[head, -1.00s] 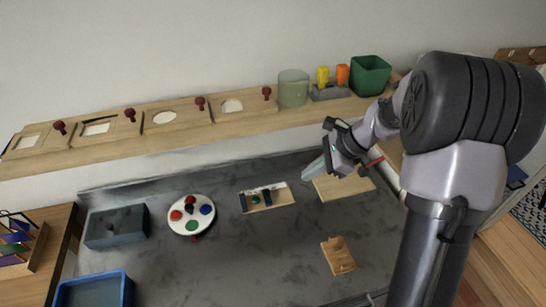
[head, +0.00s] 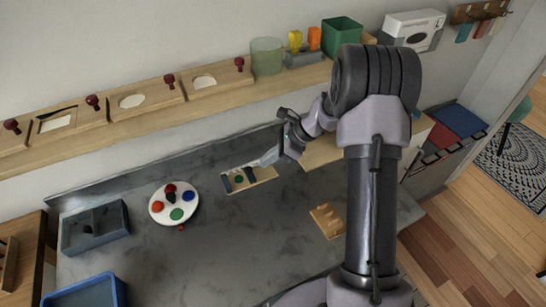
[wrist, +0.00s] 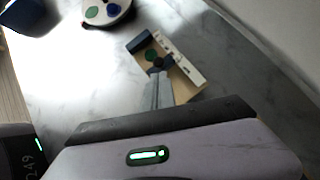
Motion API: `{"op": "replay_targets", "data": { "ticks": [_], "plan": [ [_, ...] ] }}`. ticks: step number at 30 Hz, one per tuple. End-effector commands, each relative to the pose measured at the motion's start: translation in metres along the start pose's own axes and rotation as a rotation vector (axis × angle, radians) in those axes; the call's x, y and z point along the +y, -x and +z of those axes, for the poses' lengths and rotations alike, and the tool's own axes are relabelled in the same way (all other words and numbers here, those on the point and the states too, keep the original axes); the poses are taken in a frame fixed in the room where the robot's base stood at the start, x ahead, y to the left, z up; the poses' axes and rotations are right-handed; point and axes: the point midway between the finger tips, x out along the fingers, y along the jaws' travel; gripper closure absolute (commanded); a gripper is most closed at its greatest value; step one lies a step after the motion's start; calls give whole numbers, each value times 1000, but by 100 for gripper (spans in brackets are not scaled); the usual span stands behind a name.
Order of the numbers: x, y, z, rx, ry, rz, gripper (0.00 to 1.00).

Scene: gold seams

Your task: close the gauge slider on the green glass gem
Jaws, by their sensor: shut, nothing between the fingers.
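The gauge is a pale wooden board (head: 264,175) with a white scale along its back edge, on the grey worktop. It also shows in the wrist view (wrist: 186,86). The green glass gem (head: 238,179) lies on it between a dark end block (head: 226,184) at the left and the dark slider (head: 250,175) at the right. The wrist view shows the gem (wrist: 151,54) close to the slider. My gripper (head: 268,158) is shut and empty, its tips by the slider's right side; they partly hide it in the wrist view (wrist: 159,74). Contact is unclear.
A white round plate (head: 157,192) with coloured pieces stands left of the gauge. A dark divided tray (head: 95,228) and a blue bin (head: 85,295) are farther left. A shelf (head: 200,103) runs behind.

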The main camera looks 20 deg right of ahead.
Motion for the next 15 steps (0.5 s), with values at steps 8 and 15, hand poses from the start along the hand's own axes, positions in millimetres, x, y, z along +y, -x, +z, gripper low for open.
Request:
{"op": "replay_targets", "data": {
  "ticks": [8, 15],
  "plan": [
    [0, -33, 0, 0, 1, 0, 100],
    [0, -34, 1, 0, 1, 0, 100]
  ]
}}
